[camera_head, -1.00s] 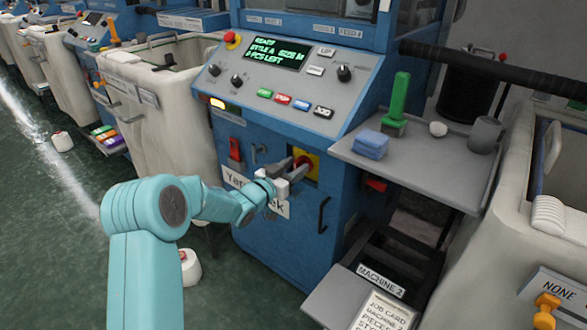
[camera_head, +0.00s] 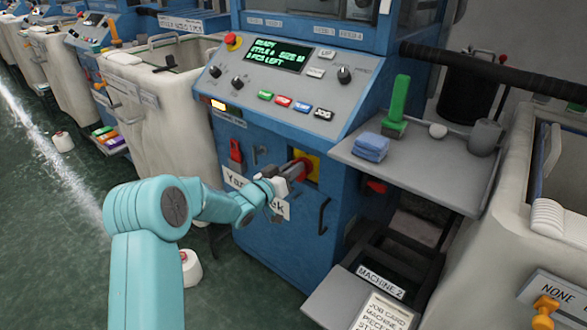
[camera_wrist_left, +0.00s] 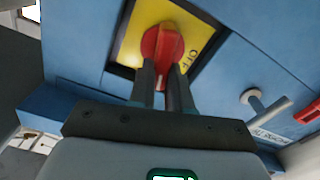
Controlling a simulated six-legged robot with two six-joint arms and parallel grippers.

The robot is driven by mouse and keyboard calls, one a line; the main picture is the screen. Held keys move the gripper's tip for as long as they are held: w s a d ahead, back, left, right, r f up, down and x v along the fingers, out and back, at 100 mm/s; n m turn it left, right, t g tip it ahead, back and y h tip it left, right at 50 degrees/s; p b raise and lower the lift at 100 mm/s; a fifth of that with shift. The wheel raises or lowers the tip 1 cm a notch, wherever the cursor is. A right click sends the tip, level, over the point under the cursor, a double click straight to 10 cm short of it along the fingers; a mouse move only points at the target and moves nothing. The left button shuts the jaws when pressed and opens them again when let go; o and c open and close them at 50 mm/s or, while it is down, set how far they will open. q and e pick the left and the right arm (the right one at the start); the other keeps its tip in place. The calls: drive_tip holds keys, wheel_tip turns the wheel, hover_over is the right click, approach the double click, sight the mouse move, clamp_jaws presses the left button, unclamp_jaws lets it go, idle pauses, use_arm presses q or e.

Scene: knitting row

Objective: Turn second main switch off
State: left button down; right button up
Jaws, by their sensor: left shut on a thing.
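The main switch is a red rotary knob (camera_wrist_left: 162,44) on a yellow plate (camera_wrist_left: 130,38) in the blue front of the machine. In the head view the yellow plate (camera_head: 314,166) is partly hidden behind my gripper. The word OFF shows on the plate to the right of the knob in the wrist view. My left gripper (camera_wrist_left: 164,82) is shut on the red knob, with its fingers at the knob's near end. In the head view the left gripper (camera_head: 298,170) reaches the switch from the left. My right gripper is not in view.
A control panel (camera_head: 292,75) with a lit display and coloured buttons is above the switch. A small red switch (camera_head: 235,150) is left of it, a black handle (camera_head: 323,215) below right. A grey shelf (camera_head: 428,160) juts out right, holding blue cloths (camera_head: 370,146) and a green-handled tool (camera_head: 397,105).

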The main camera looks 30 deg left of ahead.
use_arm(q)
drive_tip(key=shift+a+f+n+p, duration=0.25)
drive_tip(key=shift+n+p, duration=0.4)
drive_tip(key=shift+n, duration=1.8)
drive_tip(key=shift+a+f+n+p, duration=0.25)
drive_tip(key=shift+n+p, duration=0.4)
drive_tip(key=shift+n, duration=1.85)
drive_tip(key=shift+a+f+n+p, duration=0.1)
drive_tip(key=shift+f+n+p, duration=0.4)
drive_tip(key=shift+n, duration=1.95)
drive_tip(key=shift+r, duration=0.2)
drive_tip(key=c, duration=1.1)
unclamp_jaws()
drive_tip(key=shift+o, duration=0.2)
drive_tip(key=shift+s, duration=0.1)
drive_tip(key=s+a+p, duration=0.1)
drive_tip(key=s, duration=1.5)
drive_tip(key=shift+a+p, duration=0.15)
drive_tip(key=shift+p, duration=0.15)
